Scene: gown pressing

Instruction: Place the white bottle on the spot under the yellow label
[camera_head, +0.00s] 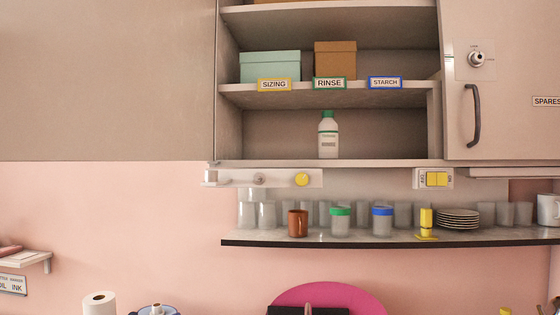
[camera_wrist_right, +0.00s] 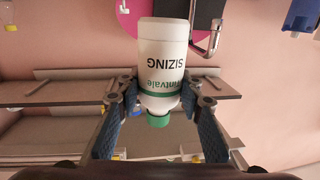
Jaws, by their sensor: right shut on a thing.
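In the right wrist view a white bottle (camera_wrist_right: 162,40) with a green cap (camera_wrist_right: 158,120) appears upside down, its label reading SIZING. My right gripper (camera_wrist_right: 160,95) is shut on it, one blue-padded finger on each side. The yellow-framed SIZING label (camera_head: 274,85) is on the left of the upper shelf edge in the head view. Under it, the left part of the cabinet's lower compartment (camera_head: 265,130) is empty. Another white bottle (camera_head: 328,138) with a green cap stands upright there, farther right, below the green RINSE label (camera_head: 329,83). My left gripper is not in view.
A blue STARCH label (camera_head: 385,82) is at the right of the shelf edge. A mint box (camera_head: 270,66) and a brown box (camera_head: 335,60) stand above. Below, a narrow shelf (camera_head: 330,241) holds glasses, a brown cup (camera_head: 297,223) and plates (camera_head: 458,219).

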